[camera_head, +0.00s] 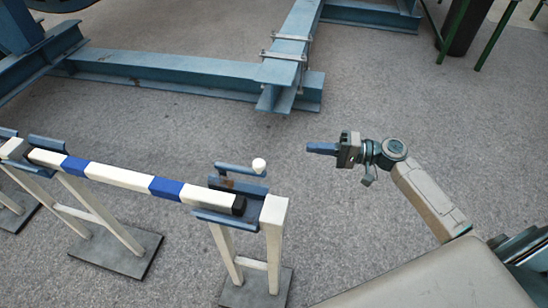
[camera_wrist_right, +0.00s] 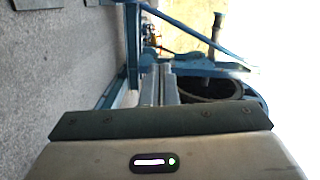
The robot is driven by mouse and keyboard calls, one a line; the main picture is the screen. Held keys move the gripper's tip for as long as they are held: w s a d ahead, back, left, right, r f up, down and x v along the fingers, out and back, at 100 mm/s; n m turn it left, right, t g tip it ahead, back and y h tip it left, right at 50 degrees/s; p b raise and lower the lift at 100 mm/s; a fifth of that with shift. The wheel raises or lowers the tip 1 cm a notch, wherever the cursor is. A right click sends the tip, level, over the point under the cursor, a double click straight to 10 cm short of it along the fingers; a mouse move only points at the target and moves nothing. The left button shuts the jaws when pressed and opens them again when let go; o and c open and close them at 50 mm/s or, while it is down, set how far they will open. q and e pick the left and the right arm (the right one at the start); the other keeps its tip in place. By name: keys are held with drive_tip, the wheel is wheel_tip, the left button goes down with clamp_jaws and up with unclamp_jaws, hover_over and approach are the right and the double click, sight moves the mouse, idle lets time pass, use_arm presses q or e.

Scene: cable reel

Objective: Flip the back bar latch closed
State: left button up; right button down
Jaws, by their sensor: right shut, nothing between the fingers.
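A white bar with blue bands (camera_head: 126,177) lies across white stands at the left in the head view. At its right end a blue bracket holds the black bar tip. A blue latch arm with a white knob (camera_head: 259,165) stands above this bracket, apart from the bar tip below. Another blue bracket (camera_head: 45,142) is at the bar's far left end; its latch state is unclear. My right gripper (camera_head: 322,148) is shut and empty, pointing left, to the right of the knob and apart from it. Its fingers (camera_wrist_right: 159,86) are together in the wrist view. My left gripper is out of view.
A blue steel beam frame (camera_head: 165,71) lies on the grey floor at the back. The stand's white post (camera_head: 272,240) rises beside the right bracket. Open floor lies between the stand and my right arm. The wrist view shows a dark round opening (camera_wrist_right: 208,88) beyond the fingers.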

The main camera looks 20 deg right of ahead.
drive_tip(key=shift+w, duration=0.1)
drive_tip(key=w+a+f+p, duration=0.1)
drive_tip(key=w+a+p, duration=0.1)
drive_tip(key=a+p, duration=0.4)
drive_tip(key=a, duration=0.5)
drive_tip(key=shift+a, duration=0.2)
drive_tip(key=shift+s+p, duration=0.2)
drive_tip(key=shift+p, duration=0.1)
